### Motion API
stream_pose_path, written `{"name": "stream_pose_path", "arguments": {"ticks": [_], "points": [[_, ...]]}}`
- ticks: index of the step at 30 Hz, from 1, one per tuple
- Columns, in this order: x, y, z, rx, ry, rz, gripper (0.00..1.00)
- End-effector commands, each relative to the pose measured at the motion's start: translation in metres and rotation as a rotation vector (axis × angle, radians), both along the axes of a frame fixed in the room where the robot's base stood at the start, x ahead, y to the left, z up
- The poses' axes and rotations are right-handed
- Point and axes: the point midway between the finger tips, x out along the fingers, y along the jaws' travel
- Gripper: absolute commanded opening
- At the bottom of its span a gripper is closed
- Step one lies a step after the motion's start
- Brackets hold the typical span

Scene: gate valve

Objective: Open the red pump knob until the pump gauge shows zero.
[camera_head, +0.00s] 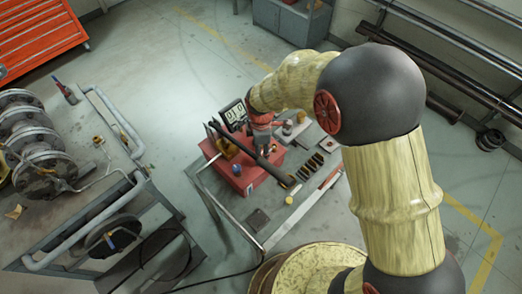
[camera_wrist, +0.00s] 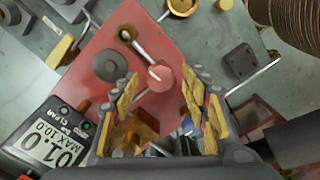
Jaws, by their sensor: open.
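The red pump (camera_head: 232,172) sits on a low metal cart in the head view, and its red top (camera_wrist: 90,75) fills much of the wrist view. A small round red knob (camera_wrist: 160,77) shows on it, with a metal rod beside it. My gripper (camera_wrist: 160,88) is open, with yellow-padded fingers on either side of the knob in the picture; no contact is visible. The pump gauge (camera_wrist: 50,145) is at lower left of the wrist view, its tilted display appearing to read 01.0 above MAX 10.0. It also shows in the head view (camera_head: 234,113), too small to read.
The cart (camera_head: 256,238) holds several small parts right of the pump. A dark bar (camera_head: 250,152) lies across the pump. A bench (camera_head: 95,165) with pipework stands left. A red tool cabinet (camera_head: 38,38) is at upper left. Open floor lies between bench and cart.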

Motion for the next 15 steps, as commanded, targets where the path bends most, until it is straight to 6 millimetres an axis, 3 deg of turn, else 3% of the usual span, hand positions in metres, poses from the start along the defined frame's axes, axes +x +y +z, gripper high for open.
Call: {"name": "stream_pose_path", "arguments": {"ticks": [8,15], "points": [[0.0,0.0,0.003,0.0,0.0,0.0,0.46],[0.001,0.001,0.037,0.002,-0.004,0.0,0.46]]}}
